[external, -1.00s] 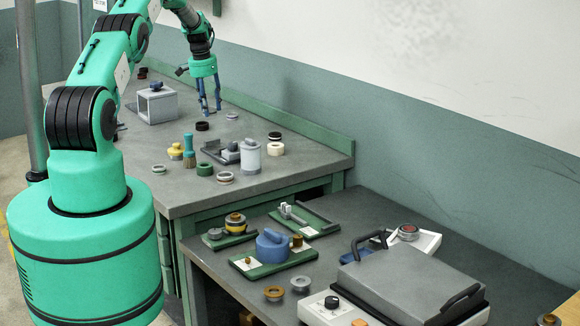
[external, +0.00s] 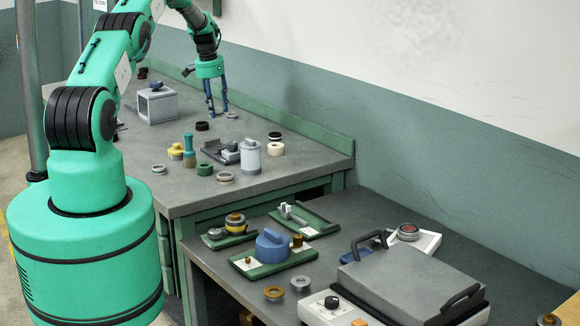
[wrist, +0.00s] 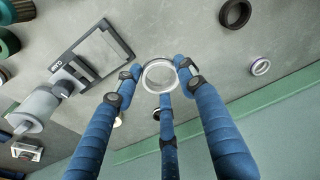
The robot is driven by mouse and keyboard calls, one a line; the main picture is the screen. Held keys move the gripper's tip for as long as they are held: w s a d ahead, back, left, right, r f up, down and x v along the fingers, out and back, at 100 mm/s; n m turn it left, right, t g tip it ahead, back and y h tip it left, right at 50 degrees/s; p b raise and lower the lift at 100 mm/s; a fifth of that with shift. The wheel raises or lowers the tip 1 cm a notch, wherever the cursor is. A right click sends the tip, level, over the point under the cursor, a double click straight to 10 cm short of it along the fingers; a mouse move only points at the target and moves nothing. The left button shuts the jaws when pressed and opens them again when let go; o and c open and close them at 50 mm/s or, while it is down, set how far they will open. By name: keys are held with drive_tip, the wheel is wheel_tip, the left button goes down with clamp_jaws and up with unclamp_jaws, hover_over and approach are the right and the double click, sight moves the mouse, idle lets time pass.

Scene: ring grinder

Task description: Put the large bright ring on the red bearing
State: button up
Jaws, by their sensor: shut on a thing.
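In the wrist view, a large bright silver ring (wrist: 146,76) sits between the tips of my three blue fingers. My gripper (external: 218,113) is shut on it. In the external view my gripper points down low over the far part of the grey bench, and the held ring is too small to make out. A round part with a red top (external: 408,230) sits on a white sloped stand at the right; it looks like the red bearing, well away from my gripper.
A dark ring (external: 202,126) and a light ring (external: 232,115) lie near my gripper. A grey open box (external: 157,104) stands left of it. Several rings and tools lie on the bench. A lower table holds green trays and a grey lidded machine (external: 410,280).

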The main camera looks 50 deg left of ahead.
sight(408, 228)
drive_tip(key=w+d+m, duration=0.1)
drive_tip(key=w+d, duration=0.2)
drive_tip(key=d, duration=0.4)
drive_tip(key=w+d+f+m, duration=0.1)
drive_tip(key=w+d, duration=0.2)
drive_tip(key=d, duration=0.5)
drive_tip(key=w+d+f+m, duration=0.1)
drive_tip(key=w+d+m, duration=0.1)
drive_tip(key=d, duration=0.6)
drive_tip(key=shift+w+d+h, duration=0.2)
drive_tip(key=shift+w+h, duration=0.2)
drive_tip(key=shift+w, duration=0.4)
drive_tip(key=s+d+f+m, duration=0.1)
drive_tip(key=d+m, duration=0.1)
drive_tip(key=d, duration=1.1)
drive_tip(key=s+d+f+m+h+b, duration=0.1)
drive_tip(key=d+m, duration=0.2)
drive_tip(key=d, duration=1.1)
drive_tip(key=s+d+f+m, duration=0.1)
drive_tip(key=d+m, duration=0.1)
drive_tip(key=d, duration=1.1)
drive_tip(key=s+d+f+m, duration=0.1)
drive_tip(key=s+d+m, duration=0.1)
drive_tip(key=s+d, duration=0.4)
drive_tip(key=s+d+m+g, duration=0.1)
drive_tip(key=s+d, duration=0.4)
drive_tip(key=d, duration=0.8)
drive_tip(key=shift+s+f+m+b, duration=0.35)
drive_tip(key=shift+m+b, duration=0.05)
drive_tip(key=shift+m, duration=0.5)
